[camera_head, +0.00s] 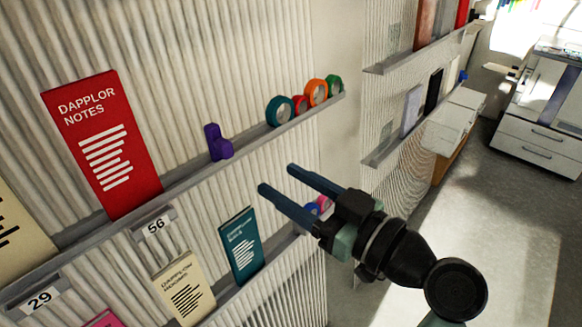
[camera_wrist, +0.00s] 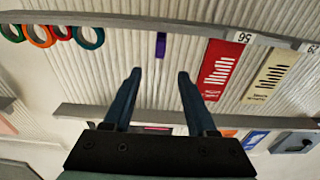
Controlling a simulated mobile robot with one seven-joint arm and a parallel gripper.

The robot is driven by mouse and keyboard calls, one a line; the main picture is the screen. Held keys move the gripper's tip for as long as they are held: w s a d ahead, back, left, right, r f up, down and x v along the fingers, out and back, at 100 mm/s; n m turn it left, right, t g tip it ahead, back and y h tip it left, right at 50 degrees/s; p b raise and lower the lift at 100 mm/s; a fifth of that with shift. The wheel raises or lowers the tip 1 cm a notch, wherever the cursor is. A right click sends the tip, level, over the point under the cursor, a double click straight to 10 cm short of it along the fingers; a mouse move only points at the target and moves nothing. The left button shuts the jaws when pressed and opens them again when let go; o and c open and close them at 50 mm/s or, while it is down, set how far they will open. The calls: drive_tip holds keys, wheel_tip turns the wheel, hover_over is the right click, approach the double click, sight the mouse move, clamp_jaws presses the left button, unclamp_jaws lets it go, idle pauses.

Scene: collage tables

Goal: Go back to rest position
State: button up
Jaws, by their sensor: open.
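My gripper (camera_head: 276,179) is open, with its two long dark blue fingers apart and nothing between them. In the head view it hangs in front of the wall shelves, to the right of the teal booklet (camera_head: 241,245) and below the tape rolls. In the wrist view the gripper (camera_wrist: 156,75) points toward the corrugated wall, and the purple object (camera_wrist: 160,46) shows past and between the fingertips. That purple object (camera_head: 217,142) stands on the upper shelf in the head view.
The upper shelf (camera_head: 190,181) holds a red notes booklet (camera_head: 102,143) and several tape rolls (camera_head: 281,110). A lower shelf carries a cream booklet (camera_head: 184,289) and small rolls partly hidden by my gripper. Open floor (camera_head: 510,225) lies at right, before a white drawer cabinet (camera_head: 541,140).

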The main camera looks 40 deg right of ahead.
idle(0.6)
drive_tip(key=w+a+r+t+h, duration=0.1)
drive_tip(key=w+a+r, duration=0.3)
drive_tip(key=a+r, duration=0.25)
drive_tip(key=w+a+r+t, duration=0.1)
drive_tip(key=w+a+r, duration=0.4)
drive_tip(key=r, duration=0.3)
drive_tip(key=s+a+r+t, duration=0.3)
drive_tip(key=s+a+r, duration=0.1)
drive_tip(key=a+r, duration=0.3)
drive_tip(key=s+a+r+t, duration=0.4)
drive_tip(key=a+r, duration=0.3)
drive_tip(key=r, duration=0.4)
drive_tip(key=shift+s+r+m, duration=0.15)
drive_tip(key=shift+s+m, duration=0.25)
drive_tip(key=shift+s, duration=0.15)
drive_tip(key=shift+a, duration=0.1)
drive_tip(key=shift+c, duration=0.6)
